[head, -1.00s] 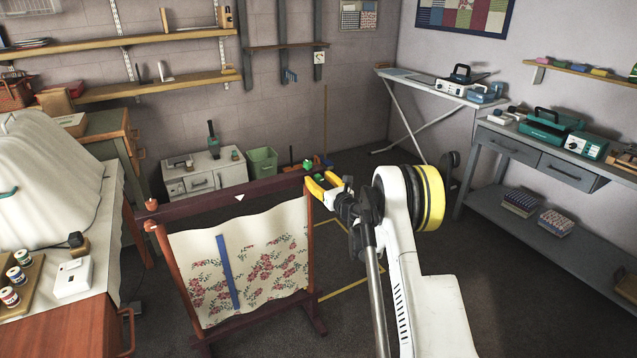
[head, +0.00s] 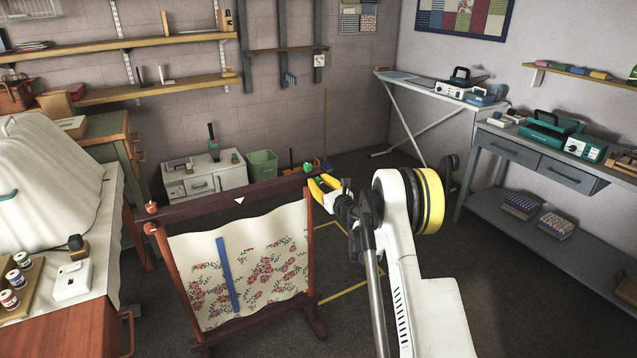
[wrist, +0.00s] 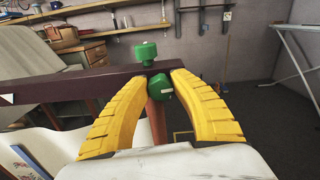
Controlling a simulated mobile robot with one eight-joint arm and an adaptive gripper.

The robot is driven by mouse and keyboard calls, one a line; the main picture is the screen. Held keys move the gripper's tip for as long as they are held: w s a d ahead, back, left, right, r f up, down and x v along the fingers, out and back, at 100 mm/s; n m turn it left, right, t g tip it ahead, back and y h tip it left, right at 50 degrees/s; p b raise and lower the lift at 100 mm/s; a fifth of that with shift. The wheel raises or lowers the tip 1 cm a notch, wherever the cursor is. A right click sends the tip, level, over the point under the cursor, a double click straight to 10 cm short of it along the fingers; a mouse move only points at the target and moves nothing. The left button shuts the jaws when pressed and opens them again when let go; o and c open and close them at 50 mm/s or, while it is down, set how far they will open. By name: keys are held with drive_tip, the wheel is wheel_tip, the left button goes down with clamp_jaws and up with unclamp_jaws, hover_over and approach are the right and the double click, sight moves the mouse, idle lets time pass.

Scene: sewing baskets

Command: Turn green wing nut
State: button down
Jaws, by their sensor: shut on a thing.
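The green wing nut (wrist: 160,88) is at the right end of the dark frame bar, on its near side, in the wrist view. My gripper (wrist: 163,79) has its two yellow fingers around it, with the tips at its left and right sides. A second green knob (wrist: 146,52) stands upright on top of the bar, just above and left of the fingertips. In the head view my gripper (head: 322,182) is at the right end of the bar and largely hides the wing nut there; the upper green knob (head: 308,167) shows just behind it.
The wooden frame (head: 240,200) holds floral cloth (head: 265,275) with a blue strip. A red knob (head: 151,207) sits at its left end. A white-covered table (head: 95,230) stands left, a grey workbench (head: 520,150) right. Dark floor is open between the frame and workbench.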

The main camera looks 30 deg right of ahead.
drive_tip(key=n, duration=0.9)
drive_tip(key=shift+a, duration=0.1)
drive_tip(key=n, duration=0.5)
drive_tip(key=shift+f, duration=0.15)
drive_tip(key=n, duration=0.4)
drive_tip(key=shift+n, duration=0.3)
drive_tip(key=n, duration=0.4)
drive_tip(key=shift+f, duration=0.1)
drive_tip(key=n, duration=0.8)
drive_tip(key=shift+f+n, duration=0.1)
drive_tip(key=shift+n, duration=2)
